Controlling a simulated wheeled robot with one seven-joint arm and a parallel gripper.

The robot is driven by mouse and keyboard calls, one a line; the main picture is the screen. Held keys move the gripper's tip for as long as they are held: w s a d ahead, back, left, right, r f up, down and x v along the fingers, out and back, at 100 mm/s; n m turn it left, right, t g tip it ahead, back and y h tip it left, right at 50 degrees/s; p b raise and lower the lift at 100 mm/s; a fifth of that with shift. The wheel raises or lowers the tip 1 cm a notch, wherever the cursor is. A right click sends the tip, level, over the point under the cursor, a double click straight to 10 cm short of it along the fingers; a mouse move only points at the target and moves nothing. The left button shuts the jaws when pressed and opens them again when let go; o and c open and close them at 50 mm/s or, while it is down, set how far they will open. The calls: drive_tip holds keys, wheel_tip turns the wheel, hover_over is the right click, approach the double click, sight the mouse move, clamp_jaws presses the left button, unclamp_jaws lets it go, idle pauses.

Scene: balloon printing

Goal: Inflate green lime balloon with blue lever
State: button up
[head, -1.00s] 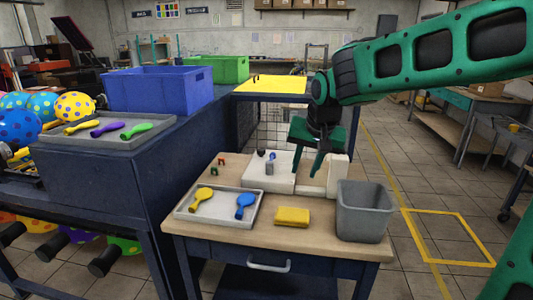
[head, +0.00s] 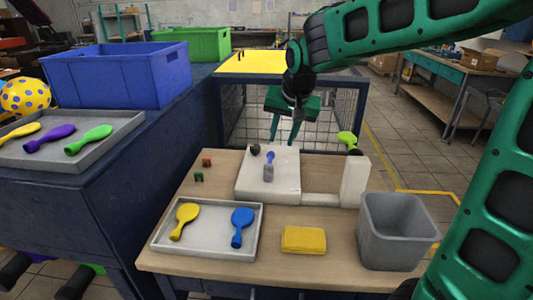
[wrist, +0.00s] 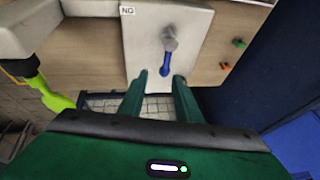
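The white inflating machine (head: 252,185) stands on the wooden table, with a small blue lever (head: 270,158) on a grey post on its top. The lever also shows in the wrist view (wrist: 165,63), where it points toward my gripper. The flat lime green balloon (head: 347,139) is at the machine's right end, behind the upright white block; it shows at the left of the wrist view (wrist: 52,95). My gripper (head: 283,142) is open and empty, just behind the lever. In the wrist view its fingertips (wrist: 160,76) are on either side of the lever's end; contact is unclear.
A tray (head: 160,240) with a flat yellow and a flat blue balloon, a yellow sponge (head: 303,239) and a grey bin (head: 395,231) stand in front. Small red (head: 207,162) and green (head: 198,177) pieces lie left of the machine. A blue crate (head: 120,78) stands farther left.

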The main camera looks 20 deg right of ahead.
sight(270, 159)
drive_tip(key=x, duration=0.2)
drive_tip(key=a+x, duration=0.1)
drive_tip(key=x, duration=0.5)
drive_tip(key=shift+a+f, duration=0.2)
drive_tip(key=shift+a, duration=0.15)
drive_tip(key=shift+x, duration=0.8)
